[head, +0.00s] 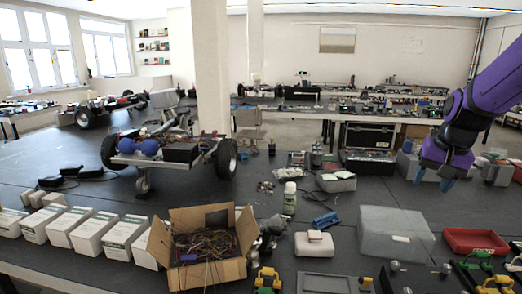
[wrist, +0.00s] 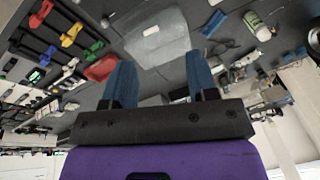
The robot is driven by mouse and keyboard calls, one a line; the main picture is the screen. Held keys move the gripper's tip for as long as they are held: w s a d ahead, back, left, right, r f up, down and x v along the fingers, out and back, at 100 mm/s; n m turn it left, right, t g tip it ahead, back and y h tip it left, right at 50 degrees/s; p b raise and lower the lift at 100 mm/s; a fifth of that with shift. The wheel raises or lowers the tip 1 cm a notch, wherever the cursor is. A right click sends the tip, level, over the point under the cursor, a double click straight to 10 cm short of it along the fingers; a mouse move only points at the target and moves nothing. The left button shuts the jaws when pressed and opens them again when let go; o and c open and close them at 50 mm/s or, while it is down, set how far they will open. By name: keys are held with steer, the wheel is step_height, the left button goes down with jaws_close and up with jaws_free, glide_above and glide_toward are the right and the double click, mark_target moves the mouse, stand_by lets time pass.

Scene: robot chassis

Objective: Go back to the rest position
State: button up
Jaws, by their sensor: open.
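My gripper (head: 433,179) hangs at the right of the head view, at the end of my purple arm, above and apart from the table. In the wrist view its two blue fingers (wrist: 160,60) stand wide apart with nothing between them. The gripper is open and empty. A translucent bin (head: 395,233) lies on the table below and left of it; it also shows beyond the fingers in the wrist view (wrist: 157,38).
A red tray (head: 475,241) sits right of the bin, with several coloured clamps (head: 497,285) in front. A cardboard box of wires (head: 184,219), white boxes (head: 124,232) and a green-white bottle (head: 289,198) stand further left. A pillar (head: 211,70) rises behind. The air around my gripper looks clear.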

steer(key=s+a+r+n+t, duration=0.1)
steer(key=s+a+r+n, duration=0.2)
steer(key=s+a, duration=0.4)
steer(key=s+a+r+n+t, duration=0.1)
steer(key=s+a+r+n, duration=0.2)
steer(key=s, duration=1)
steer(key=a+r, duration=0.1)
steer(key=a, duration=0.2)
steer(key=shift+s+a+r, duration=0.2)
steer(key=shift+a+r, duration=0.05)
steer(key=shift+a, duration=0.1)
